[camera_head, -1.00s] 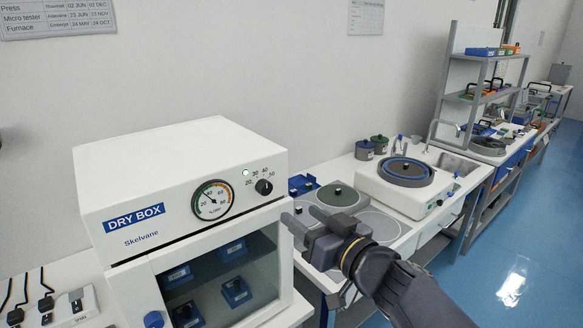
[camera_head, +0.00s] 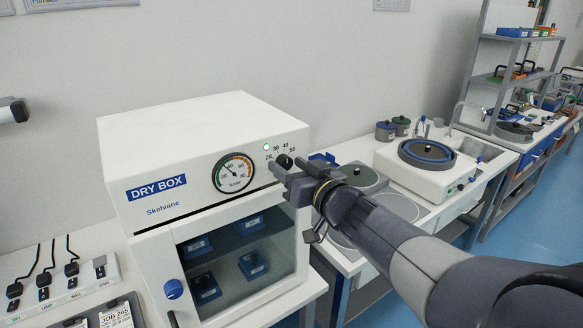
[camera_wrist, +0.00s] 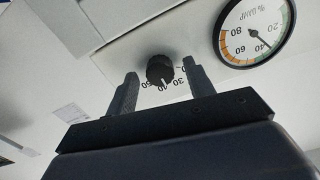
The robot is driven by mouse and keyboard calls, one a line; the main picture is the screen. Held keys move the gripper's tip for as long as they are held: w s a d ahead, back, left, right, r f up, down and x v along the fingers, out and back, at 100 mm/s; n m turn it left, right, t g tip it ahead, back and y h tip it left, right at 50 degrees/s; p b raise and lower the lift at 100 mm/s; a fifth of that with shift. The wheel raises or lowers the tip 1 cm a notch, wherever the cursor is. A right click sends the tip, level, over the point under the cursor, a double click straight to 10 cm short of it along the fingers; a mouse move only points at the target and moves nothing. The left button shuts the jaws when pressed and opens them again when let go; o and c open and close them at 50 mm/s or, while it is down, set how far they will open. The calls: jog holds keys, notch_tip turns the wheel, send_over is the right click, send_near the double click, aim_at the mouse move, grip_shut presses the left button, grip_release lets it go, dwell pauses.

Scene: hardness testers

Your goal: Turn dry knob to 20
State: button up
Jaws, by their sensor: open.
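The white dry box (camera_head: 215,200) has a black round knob (camera_head: 284,160) at the right of its front panel, under a 20-30-40-50 scale. In the wrist view the knob (camera_wrist: 160,69) appears between my two fingers; its white mark points down toward the middle numbers, near 40, the exact value unclear. My gripper (camera_head: 279,166) is open at the knob from the right, with gaps between fingers and knob. It also shows in the wrist view (camera_wrist: 159,72). The fingers partly cover the knob in the head view. Contact cannot be told.
A round gauge (camera_head: 233,173) sits left of the knob. The glass door (camera_head: 235,262) with a blue knob (camera_head: 174,289) is shut over several blue blocks. A polishing machine (camera_head: 428,157) stands on the bench to the right. A power strip (camera_head: 62,280) lies at the left.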

jog(key=shift+c, duration=0.2)
jog(key=c, duration=0.9)
jog(key=shift+n, duration=0.4)
jog(key=n+b, duration=0.2)
jog(key=n, duration=0.2)
jog(key=shift+f+n, duration=0.1)
jog(key=shift+n, duration=0.3)
jog(key=n+b, duration=0.2)
jog(key=n, duration=0.3)
jog(key=shift+n, duration=0.4)
